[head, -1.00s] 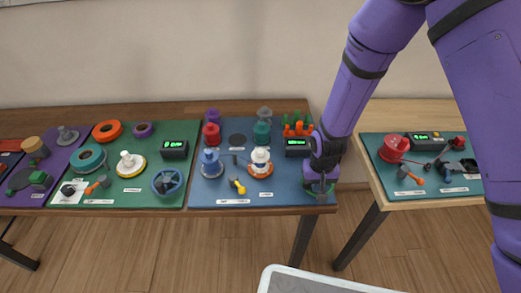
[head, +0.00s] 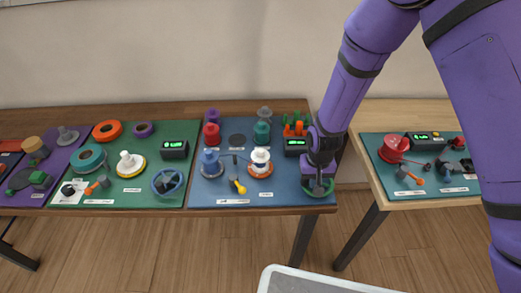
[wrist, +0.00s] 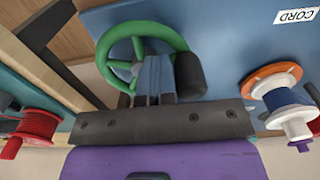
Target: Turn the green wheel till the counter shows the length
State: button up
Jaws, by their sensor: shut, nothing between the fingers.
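The green wheel (head: 322,191) lies at the front right corner of the blue board (head: 220,192). In the wrist view the green wheel (wrist: 112,42) shows its rim, spokes and a dark knob (wrist: 190,76) at the rim. My gripper (head: 319,188) is over the wheel, and in the wrist view its closed fingers (wrist: 154,75) reach in beside the knob, with nothing between them. I cannot tell whether they touch the knob. The counter (head: 296,142) is a black box with green digits behind the wheel, too small to read.
A white spool on an orange base (head: 261,165) and a yellow-handled tool (head: 238,186) stand left of the wheel. Red and green pegs (head: 297,127) are behind the counter. A second table (head: 385,201) with a red spool is at the right, across a gap.

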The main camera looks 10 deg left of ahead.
jog(key=o, duration=0.3)
jog(key=shift+a, duration=0.15)
jog(key=shift+o, duration=0.2)
jog(key=shift+s+a, duration=0.1)
jog(key=shift+c, duration=0.2)
jog(key=shift+r, duration=0.15)
jog(key=shift+r, duration=0.3)
jog(key=shift+o, duration=0.2)
notch_tip(320, 180, up, 9)
jog(key=shift+w+d+r, duration=0.2)
jog(key=shift+d+r, duration=0.15)
jog(key=shift+r, duration=0.2)
